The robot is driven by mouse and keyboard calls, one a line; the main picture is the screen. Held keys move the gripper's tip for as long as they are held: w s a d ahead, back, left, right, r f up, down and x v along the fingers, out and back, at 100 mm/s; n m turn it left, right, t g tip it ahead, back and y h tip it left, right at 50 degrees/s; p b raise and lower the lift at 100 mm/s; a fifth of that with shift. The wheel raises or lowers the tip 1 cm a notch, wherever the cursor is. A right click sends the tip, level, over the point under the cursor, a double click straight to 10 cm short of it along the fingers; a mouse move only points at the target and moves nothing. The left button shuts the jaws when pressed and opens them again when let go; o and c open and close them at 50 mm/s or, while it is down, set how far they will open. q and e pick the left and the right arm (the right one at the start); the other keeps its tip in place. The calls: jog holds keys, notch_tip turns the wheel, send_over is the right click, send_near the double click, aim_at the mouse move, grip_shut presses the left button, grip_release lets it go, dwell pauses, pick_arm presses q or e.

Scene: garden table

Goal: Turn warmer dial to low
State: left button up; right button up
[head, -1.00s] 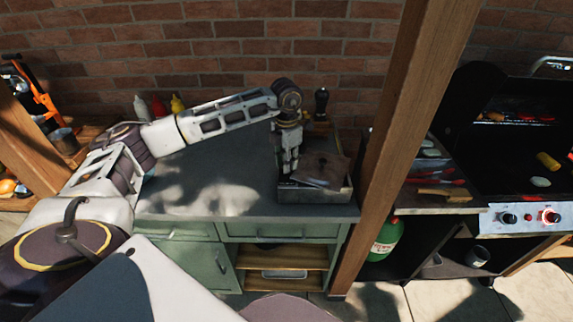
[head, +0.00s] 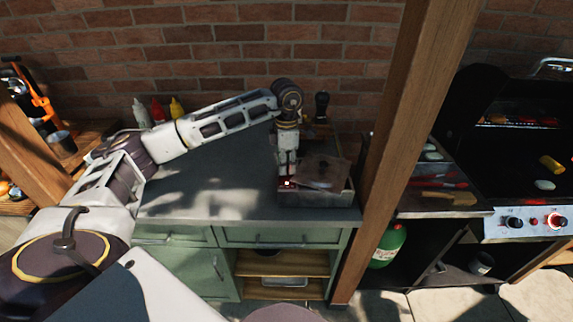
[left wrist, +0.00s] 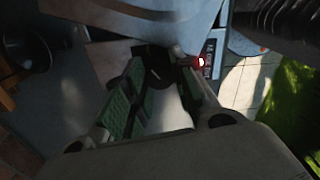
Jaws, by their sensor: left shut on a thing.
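The warmer (head: 315,199) is a grey metal box with a brownish lid, on the right end of the dark worktop. My left gripper (head: 287,181) points down at the warmer's left front corner. In the left wrist view, its green-padded fingers (left wrist: 158,88) are closed around the dark dial (left wrist: 157,68), which is partly hidden between the fingertips. A red light (left wrist: 200,62) glows beside the dial, next to a dark lettered panel (left wrist: 211,47). The dial's pointer and setting cannot be read. My right gripper is not in view.
A wooden post (head: 404,150) stands close to the right of the warmer. A grill (head: 525,140) with knobs is beyond it. Sauce bottles (head: 158,110) stand at the back left. The worktop (head: 215,195) left of the warmer is clear.

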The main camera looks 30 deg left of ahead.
pick_arm(q)
jog(key=o, duration=1.1)
jog(key=shift+c, duration=0.2)
notch_tip(320, 180, up, 12)
dwell(0.8)
